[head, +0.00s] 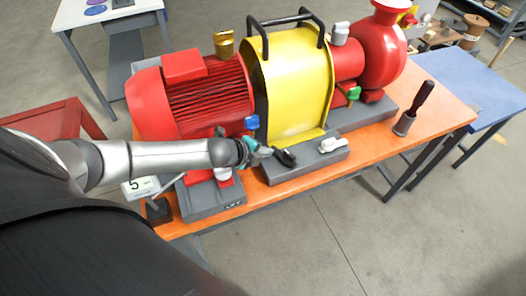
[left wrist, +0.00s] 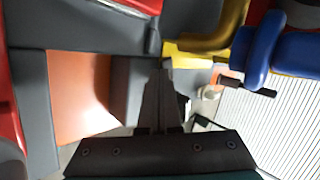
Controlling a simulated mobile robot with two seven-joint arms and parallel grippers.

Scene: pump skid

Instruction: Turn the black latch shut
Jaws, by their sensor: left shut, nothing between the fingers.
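The black latch (head: 286,157) sits on the grey base at the front foot of the yellow guard (head: 297,85), left of a white latch (head: 331,145). My left gripper (head: 268,153) is shut and empty, with its tips right beside the left end of the black latch. I cannot tell whether they touch. In the left wrist view, the shut fingers (left wrist: 163,75) point toward the grey base, and the black latch is mostly hidden behind them. The yellow guard's edge (left wrist: 205,42) shows beyond. My right gripper is out of view.
A red pump (head: 375,50) stands right. The orange table's (head: 440,112) front edge is clear.

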